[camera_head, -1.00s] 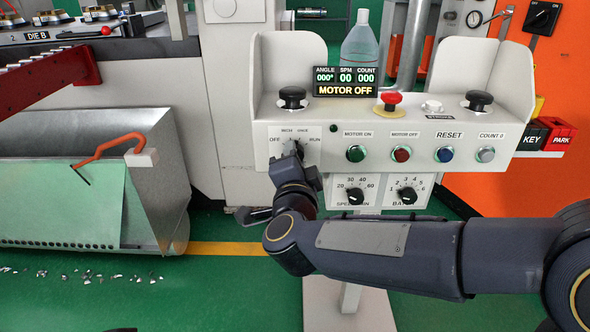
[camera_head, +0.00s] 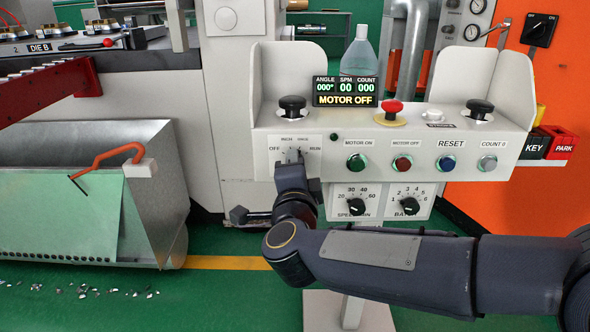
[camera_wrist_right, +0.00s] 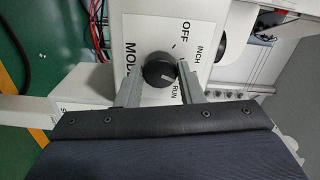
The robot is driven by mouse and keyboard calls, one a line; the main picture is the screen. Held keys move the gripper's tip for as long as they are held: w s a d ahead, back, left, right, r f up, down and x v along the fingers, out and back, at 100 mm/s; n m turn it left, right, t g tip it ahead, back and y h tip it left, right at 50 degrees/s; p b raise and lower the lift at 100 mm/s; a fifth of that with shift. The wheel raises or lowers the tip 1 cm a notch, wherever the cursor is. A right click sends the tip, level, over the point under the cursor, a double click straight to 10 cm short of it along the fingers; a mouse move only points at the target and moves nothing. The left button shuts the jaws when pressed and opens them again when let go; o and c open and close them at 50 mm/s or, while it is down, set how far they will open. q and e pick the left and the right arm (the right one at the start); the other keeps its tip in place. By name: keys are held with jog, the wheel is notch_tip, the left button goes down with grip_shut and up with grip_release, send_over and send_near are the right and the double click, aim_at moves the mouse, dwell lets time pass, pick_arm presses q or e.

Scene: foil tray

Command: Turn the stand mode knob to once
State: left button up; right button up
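The stand mode knob (camera_wrist_right: 158,70) is black and round, on a white plate marked OFF, INCH and RUN. In the wrist view its white line points down and right, toward RUN. The ONCE label (camera_head: 303,138) shows small in the head view. My right gripper (camera_wrist_right: 157,70) has one finger on each side of the knob; whether both fingers press on it I cannot tell. In the head view my right gripper (camera_head: 292,156) covers most of the knob. My left gripper is not in view.
The white control stand (camera_head: 400,143) carries push buttons, a red emergency knob (camera_head: 391,108) and two black palm buttons. A display (camera_head: 345,92) reads MOTOR OFF. Below are the speed knob (camera_head: 356,206) and another dial (camera_head: 410,207). A metal bin (camera_head: 150,190) stands at left.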

jog(key=o, duration=0.4)
jog(key=shift+o, duration=0.2)
jog(key=s+p, duration=0.2)
jog(key=s, duration=0.5)
jog(key=shift+s, duration=0.4)
